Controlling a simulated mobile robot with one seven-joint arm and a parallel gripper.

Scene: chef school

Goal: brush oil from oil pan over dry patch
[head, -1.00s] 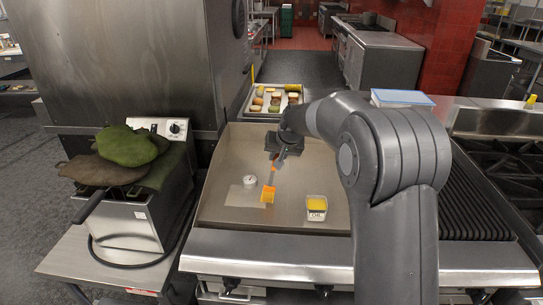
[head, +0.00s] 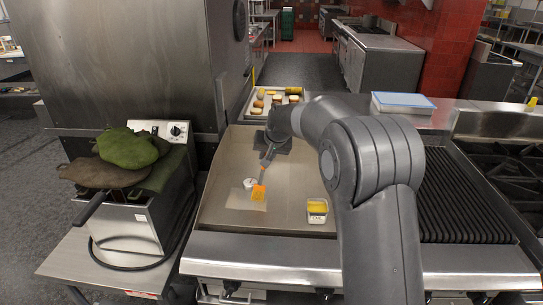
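The oil pan (head: 317,218), a small clear tub with yellow oil, stands on the griddle right of centre. A paler rectangle, which looks like the dry patch (head: 237,201), lies on the griddle's left part. My gripper (head: 267,161) is over the griddle, shut on a brush (head: 259,192) with an orange head that points down. The brush head is over the right part of the pale patch; I cannot tell whether it touches the surface. The gripper's fingers are small and partly hidden by my dark wrist.
A small white round item (head: 250,184) sits at the patch's far edge, close to the brush. A tray (head: 254,114) of food stands behind the griddle (head: 290,222). A blue-lidded box (head: 403,104) is at the back right. A fryer (head: 128,225) stands left.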

